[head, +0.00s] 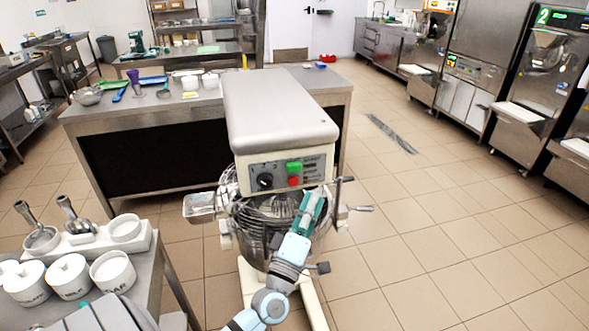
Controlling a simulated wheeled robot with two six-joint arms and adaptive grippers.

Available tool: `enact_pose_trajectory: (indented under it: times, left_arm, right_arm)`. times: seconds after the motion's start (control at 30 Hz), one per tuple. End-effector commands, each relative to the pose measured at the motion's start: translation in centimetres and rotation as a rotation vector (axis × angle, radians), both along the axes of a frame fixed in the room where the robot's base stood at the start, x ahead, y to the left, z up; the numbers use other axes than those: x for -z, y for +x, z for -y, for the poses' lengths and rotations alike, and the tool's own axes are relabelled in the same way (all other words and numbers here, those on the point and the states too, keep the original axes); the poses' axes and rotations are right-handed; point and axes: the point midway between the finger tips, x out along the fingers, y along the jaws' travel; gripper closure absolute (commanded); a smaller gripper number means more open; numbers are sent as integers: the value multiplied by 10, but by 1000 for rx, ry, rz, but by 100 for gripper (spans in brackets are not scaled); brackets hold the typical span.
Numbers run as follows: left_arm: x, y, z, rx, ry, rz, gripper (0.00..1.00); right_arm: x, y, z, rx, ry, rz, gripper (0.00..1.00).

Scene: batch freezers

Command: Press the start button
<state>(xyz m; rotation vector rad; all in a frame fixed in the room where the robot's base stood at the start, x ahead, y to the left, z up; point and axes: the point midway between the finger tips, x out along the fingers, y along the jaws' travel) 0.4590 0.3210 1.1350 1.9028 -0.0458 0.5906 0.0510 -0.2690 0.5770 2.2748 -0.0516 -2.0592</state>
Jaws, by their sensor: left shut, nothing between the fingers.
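A mixer (277,110) with a pale grey head stands in the middle of the head view. Its front panel (279,175) carries a black knob (265,181), a green button (294,167) and a red button (294,181) just below the green one. The panel lettering is too small to read. My left gripper (318,195) is shut and empty. It points up at the panel's lower right, below and to the right of both buttons, and appears apart from them. Both buttons are in plain sight. My right gripper is not in view.
The mixer's steel bowl (250,232) with a wire guard lies behind my left arm. A side table (150,285) with white pots (69,276) stands at the lower left. A steel worktable (130,113) is behind the mixer. Floor to the right is clear.

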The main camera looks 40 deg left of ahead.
Motion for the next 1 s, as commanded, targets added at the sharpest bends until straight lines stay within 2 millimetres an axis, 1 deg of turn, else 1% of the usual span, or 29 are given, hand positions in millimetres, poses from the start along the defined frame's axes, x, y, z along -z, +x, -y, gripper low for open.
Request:
enact_pose_trajectory:
  times: [0.17, 0.4, 0.53, 0.7, 1.0]
  left_arm:
    - [1, 12, -17, -1, 4, 0, 100]
    - [2, 32, -47, 0, 3, -1, 100]
    - [2, 41, -59, 0, 3, -1, 100]
    - [1, 46, -67, -2, 2, -2, 100]
    - [0, 47, -67, -1, 1, -2, 100]
  right_arm:
    - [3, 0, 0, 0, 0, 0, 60]
    - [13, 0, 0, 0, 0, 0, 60]
    - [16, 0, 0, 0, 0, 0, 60]
    - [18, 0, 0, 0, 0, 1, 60]
    - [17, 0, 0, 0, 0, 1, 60]
